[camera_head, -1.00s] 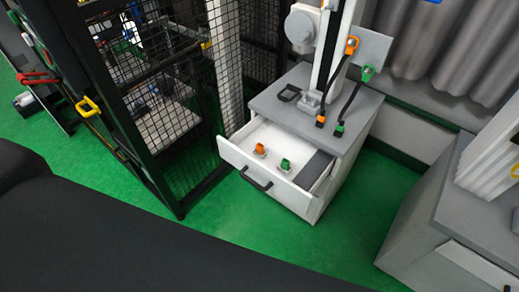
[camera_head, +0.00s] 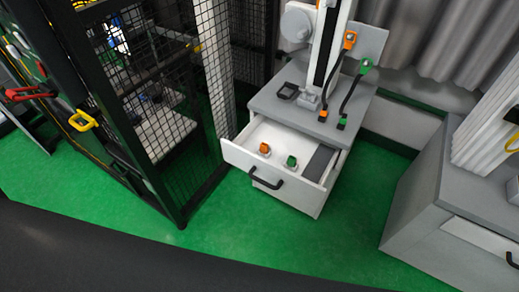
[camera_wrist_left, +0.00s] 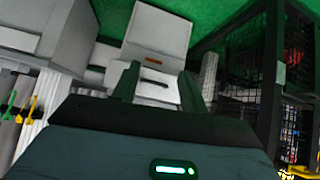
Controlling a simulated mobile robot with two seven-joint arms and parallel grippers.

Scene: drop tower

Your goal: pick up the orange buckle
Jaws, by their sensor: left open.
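A small orange buckle (camera_head: 264,149) sits on a pale base inside the open white drawer (camera_head: 236,155), left of a green buckle (camera_head: 291,161). More orange pieces are on the strap above the cabinet: an upper one (camera_head: 349,40) and a lower one (camera_head: 323,114) on the cabinet top. My left gripper (camera_wrist_left: 158,88) shows in the left wrist view with its two dark fingers apart and nothing held between them. A white drawer-like front with a dark handle shows beyond the fingers. Neither gripper shows in the head view, so the left one's distance to the buckle is unclear.
The grey cabinet (camera_head: 285,107) carries an upright post and a dark square frame (camera_head: 288,91). A black mesh cage (camera_head: 160,110) stands left of the drawer. Another grey cabinet (camera_head: 440,215) stands at right. Green floor (camera_head: 240,230) is clear before the drawer.

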